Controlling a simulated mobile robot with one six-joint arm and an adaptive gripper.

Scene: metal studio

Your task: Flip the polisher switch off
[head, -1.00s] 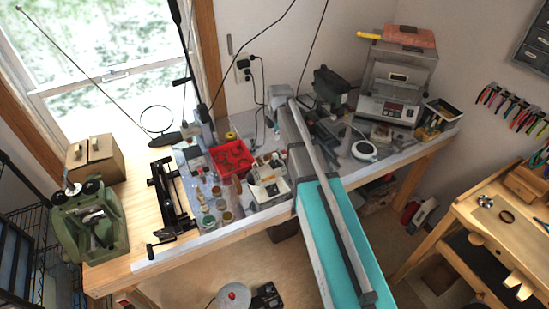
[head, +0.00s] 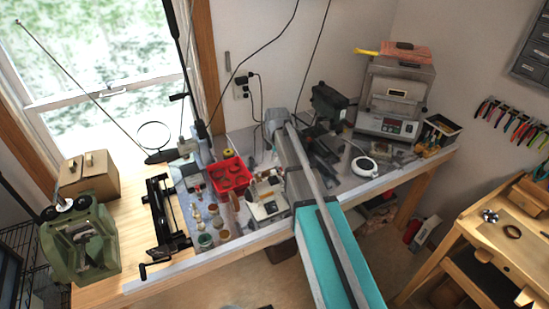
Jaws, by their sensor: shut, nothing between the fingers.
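A lighter green machine (head: 80,243) stands at the bench's left end. I cannot tell which of them is the polisher, and no switch can be made out on either. My arm, teal and grey, reaches up from the bottom over the bench. Its grey far end lies near the back wall, left of the dark green machine. My gripper's fingers cannot be made out; the arm seems to hide them.
The workbench (head: 141,286) is crowded with a red tray (head: 229,181), small jars and a black tool frame (head: 161,220). A grey oven-like unit (head: 393,95) stands at the back right. A black cable hangs near my arm. A wooden bench (head: 482,238) stands at the right.

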